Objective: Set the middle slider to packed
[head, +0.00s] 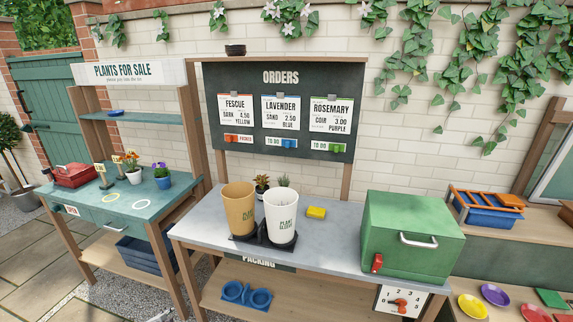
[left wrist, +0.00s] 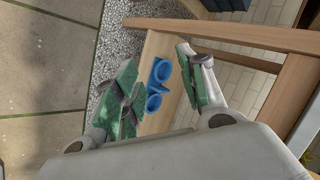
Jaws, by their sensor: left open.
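The middle slider has a blue knob (head: 289,143) under the Lavender card (head: 282,112) on the dark orders board (head: 281,77). The blue knob sits at the right of its strip, and the words "TO DO" show to its left. The left slider's red knob (head: 231,138) sits at the left with "PACKED" showing to its right. The right slider's green knob (head: 337,147) sits at the right with "TO DO" showing. My left gripper (left wrist: 156,62) is open and empty in the left wrist view, away from the board. My right gripper is not in view.
A tan pot (head: 238,208) and a white pot (head: 281,216) stand on the grey bench (head: 335,222) below the board. A yellow sponge (head: 316,213) and a green box (head: 412,237) are to their right. A blue double-ring holder (head: 246,295) sits on the lower shelf.

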